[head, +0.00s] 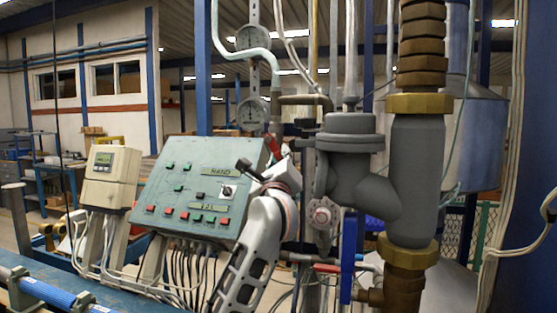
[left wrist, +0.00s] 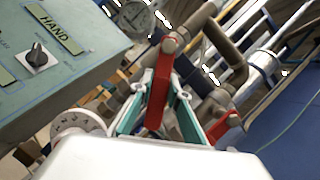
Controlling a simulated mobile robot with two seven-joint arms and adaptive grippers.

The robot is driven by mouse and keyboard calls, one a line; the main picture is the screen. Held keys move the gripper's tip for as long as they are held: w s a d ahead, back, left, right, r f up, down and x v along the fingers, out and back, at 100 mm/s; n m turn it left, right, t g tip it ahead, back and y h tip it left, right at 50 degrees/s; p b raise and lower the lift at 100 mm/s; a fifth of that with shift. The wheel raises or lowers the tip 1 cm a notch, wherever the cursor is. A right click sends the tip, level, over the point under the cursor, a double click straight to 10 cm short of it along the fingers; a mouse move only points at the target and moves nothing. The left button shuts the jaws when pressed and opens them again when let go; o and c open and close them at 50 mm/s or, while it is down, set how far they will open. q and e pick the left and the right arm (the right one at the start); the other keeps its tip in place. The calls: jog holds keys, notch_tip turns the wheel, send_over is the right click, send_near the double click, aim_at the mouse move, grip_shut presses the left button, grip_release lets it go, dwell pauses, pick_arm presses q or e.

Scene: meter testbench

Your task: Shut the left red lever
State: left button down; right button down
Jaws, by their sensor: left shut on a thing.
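The left red lever (left wrist: 160,88) stands between the teal-lined fingers of my left gripper (left wrist: 159,98) in the left wrist view. The gripper is shut on it. The lever's upper end meets a pipe fitting with a round bolt. In the head view, a small red part of the lever (head: 273,148) shows just beyond my left gripper (head: 268,165), at the right edge of the panel; my own arm hides much of the contact. A second red lever (left wrist: 222,128) shows at the right in the wrist view. My right gripper is not in view.
A green control panel (head: 200,190) with buttons and a knob stands close left of my arm. A thick grey pipe body (head: 415,165) and a blue handle (head: 348,255) stand to the right. Gauges (head: 250,110) hang above. A beige meter (head: 110,170) is farther left.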

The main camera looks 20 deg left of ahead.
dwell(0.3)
pick_arm(q)
jog(key=c, duration=1.9)
grip_release()
jog(key=v, duration=1.2)
jog(key=shift+d, duration=0.1)
